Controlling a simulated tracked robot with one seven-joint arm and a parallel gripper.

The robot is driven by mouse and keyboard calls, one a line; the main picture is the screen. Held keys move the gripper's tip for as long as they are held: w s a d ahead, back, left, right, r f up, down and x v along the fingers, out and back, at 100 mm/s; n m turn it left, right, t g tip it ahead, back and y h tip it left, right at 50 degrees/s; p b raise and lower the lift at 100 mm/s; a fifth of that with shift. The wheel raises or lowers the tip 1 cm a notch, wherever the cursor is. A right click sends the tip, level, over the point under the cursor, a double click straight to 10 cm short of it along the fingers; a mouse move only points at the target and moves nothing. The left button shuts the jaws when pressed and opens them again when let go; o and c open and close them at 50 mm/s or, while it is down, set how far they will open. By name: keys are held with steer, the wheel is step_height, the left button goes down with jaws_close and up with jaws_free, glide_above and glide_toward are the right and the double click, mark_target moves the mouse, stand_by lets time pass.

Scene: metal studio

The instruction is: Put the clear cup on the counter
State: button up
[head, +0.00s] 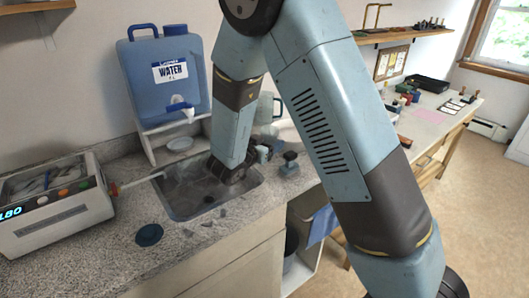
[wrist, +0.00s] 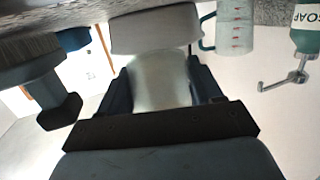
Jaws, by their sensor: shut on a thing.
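My gripper (head: 233,172) is low over the sink in the head view, its fingers pointing down and dark against the basin. In the wrist view my gripper (wrist: 161,88) is shut on a pale, see-through cup (wrist: 160,72), with one dark finger on each side. The cup is hidden behind my gripper and arm in the head view. The speckled granite counter (head: 95,240) surrounds the sink (head: 185,208); its bare front and left parts show. I cannot tell whether the cup touches the basin.
A blue water jug (head: 180,95) stands on a white rack behind the sink. A white device (head: 50,215) is at left and a dark blue round disc (head: 149,235) in front. A brush (head: 289,162) stands right of the sink. A soap bottle (wrist: 306,35) and measuring jug (wrist: 234,28) are close by.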

steer(key=shift+w+f, duration=0.45)
steer(key=shift+f, duration=1.5)
steer(key=shift+f, duration=0.1)
steer(key=o, duration=1.1)
steer(key=shift+v, duration=3.85)
